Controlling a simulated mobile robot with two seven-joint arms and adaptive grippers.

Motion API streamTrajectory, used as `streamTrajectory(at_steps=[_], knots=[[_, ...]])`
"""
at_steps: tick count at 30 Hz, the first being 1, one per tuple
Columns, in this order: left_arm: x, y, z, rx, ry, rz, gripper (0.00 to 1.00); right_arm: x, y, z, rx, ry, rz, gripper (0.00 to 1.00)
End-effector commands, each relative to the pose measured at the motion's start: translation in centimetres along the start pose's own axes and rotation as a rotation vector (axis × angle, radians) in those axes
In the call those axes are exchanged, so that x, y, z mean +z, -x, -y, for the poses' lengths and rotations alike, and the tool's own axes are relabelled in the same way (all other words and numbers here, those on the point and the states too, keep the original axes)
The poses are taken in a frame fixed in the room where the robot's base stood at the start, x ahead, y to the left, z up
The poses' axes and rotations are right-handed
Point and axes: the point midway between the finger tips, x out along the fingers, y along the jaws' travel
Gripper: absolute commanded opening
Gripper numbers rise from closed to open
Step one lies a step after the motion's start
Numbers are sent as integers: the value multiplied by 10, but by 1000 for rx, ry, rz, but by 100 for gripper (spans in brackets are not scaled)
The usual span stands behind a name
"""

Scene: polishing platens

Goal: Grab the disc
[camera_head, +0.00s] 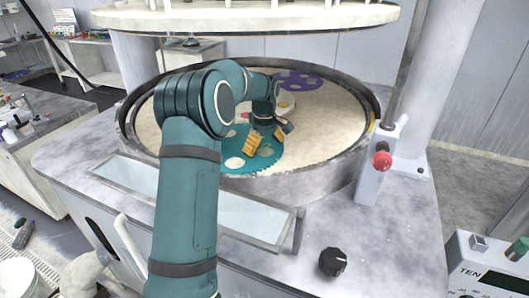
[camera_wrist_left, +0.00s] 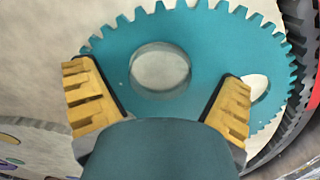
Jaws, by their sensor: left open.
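A teal toothed disc (camera_head: 262,155) lies on the pale round platen (camera_head: 325,140), near its front edge. In the left wrist view the teal disc (camera_wrist_left: 205,45) fills the upper middle and shows a large round hole and part of a second one. My left gripper (camera_head: 267,141) is over the disc with its yellow-padded fingers apart. In the left wrist view the open fingers (camera_wrist_left: 160,92) stand to either side below the large hole, with nothing seen between them but the disc's surface. Whether the fingertips touch the disc cannot be told. My right gripper is not in view.
A purple disc with holes (camera_head: 299,80) lies at the back of the platen. A whitish disc with coloured spots (camera_wrist_left: 35,145) shows at lower left in the wrist view. A dark raised rim (camera_head: 372,105) surrounds the platen, and an upper plate (camera_head: 245,18) hangs above.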

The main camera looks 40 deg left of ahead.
Motion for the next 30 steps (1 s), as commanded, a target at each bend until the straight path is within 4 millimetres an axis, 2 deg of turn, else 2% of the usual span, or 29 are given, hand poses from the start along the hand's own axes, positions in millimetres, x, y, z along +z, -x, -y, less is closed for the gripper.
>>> streamTrajectory(at_steps=[7,8,12,14,15,25,30], knots=[[0,-2,0,1,0,-1,96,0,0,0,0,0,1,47],[0,-2,0,1,0,-1,93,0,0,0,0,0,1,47],[0,-2,0,1,0,-1,44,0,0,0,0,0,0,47],[0,-3,0,0,-1,0,23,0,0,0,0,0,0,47],[0,-3,0,0,-1,0,17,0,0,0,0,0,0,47],[1,-3,0,0,-2,1,16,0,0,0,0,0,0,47],[1,6,-1,0,-2,1,16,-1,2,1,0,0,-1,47]])
